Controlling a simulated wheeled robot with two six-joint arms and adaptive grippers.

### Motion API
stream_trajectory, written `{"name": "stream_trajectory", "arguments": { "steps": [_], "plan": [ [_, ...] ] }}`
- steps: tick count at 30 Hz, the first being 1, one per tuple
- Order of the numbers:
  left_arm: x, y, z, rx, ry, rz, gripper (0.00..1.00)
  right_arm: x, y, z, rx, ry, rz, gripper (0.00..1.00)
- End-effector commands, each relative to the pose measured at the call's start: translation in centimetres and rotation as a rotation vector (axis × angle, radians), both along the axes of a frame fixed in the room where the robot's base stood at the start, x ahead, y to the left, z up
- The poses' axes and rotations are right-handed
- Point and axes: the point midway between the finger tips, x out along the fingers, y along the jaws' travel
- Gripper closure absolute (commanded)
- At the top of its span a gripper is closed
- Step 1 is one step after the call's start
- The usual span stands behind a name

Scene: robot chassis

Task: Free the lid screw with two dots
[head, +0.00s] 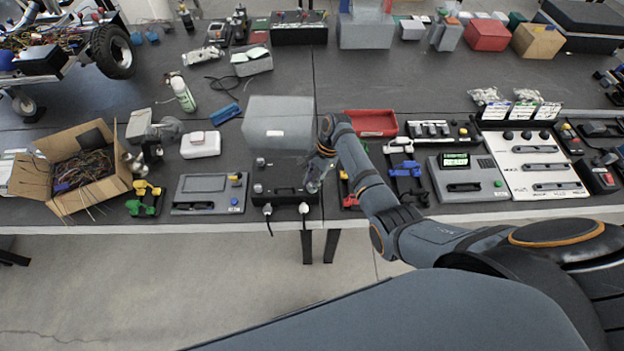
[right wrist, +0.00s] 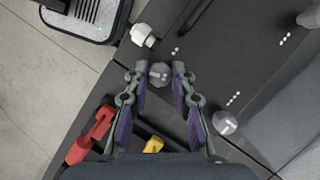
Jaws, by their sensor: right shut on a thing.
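The dark box with the lid (head: 283,194) lies near the front edge of the table in the head view. Its dark lid (right wrist: 215,75) fills the middle right of the right wrist view. My right gripper (right wrist: 159,76) is shut on a round grey lid screw (right wrist: 159,72); two small white dots are printed beside that screw. My right gripper (head: 316,181) is at the box's right side in the head view. Other lid screws show at the upper right (right wrist: 308,17) and lower right (right wrist: 225,122), with more dots beside each. My left gripper is not in view.
A white plug (right wrist: 143,35) sits close to my fingers, at the box's edge. A grey bin (head: 278,124) stands behind the box. A panel with a screen (head: 208,190) is to its left, a red tray (head: 371,123) to its back right.

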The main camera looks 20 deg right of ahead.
Motion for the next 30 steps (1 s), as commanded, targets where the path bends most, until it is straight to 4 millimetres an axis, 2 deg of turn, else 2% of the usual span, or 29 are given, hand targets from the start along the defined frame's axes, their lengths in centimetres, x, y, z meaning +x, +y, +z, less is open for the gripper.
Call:
{"name": "stream_trajectory", "arguments": {
  "steps": [8,30],
  "plan": [
    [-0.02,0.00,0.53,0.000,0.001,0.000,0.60,0.22,0.12,0.09,0.000,0.001,0.262,1.00],
    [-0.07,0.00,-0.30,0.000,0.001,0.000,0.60,0.45,0.45,0.02,0.000,-0.001,0.949,1.00]
  ]
}}
